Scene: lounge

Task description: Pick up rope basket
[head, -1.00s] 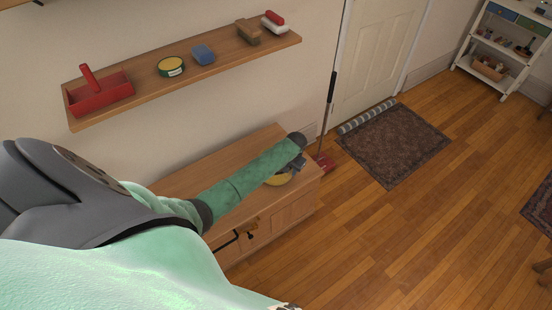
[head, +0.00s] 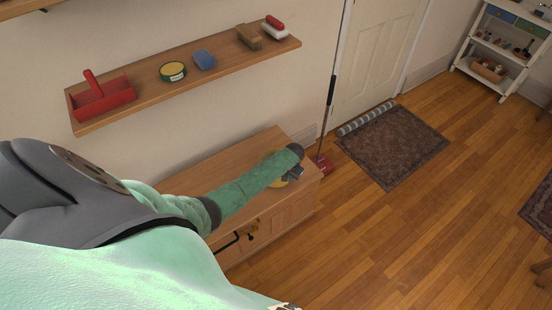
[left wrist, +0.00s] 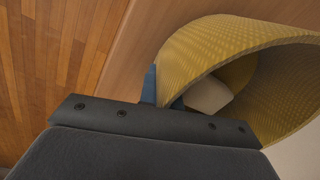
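The rope basket (left wrist: 215,48) is a yellow woven tub. It fills the upper right of the left wrist view, with its open mouth and a pale thing inside it. In the head view the basket (head: 268,156) sits on the wooden cabinet, mostly hidden behind my left forearm. My left gripper (head: 293,172) is at the basket. In the left wrist view its blue fingers (left wrist: 164,90) are at the rim, one outside the wall and one partly hidden inside it. I cannot tell whether they press on the wall. My right gripper is not in view.
The cabinet (head: 235,160) stands against the wall. Above it a shelf (head: 140,109) holds a red caddy (head: 103,97), a yellow-green tin (head: 172,72), a blue block (head: 204,60) and brushes. A red broom (head: 323,163) leans beside the cabinet.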

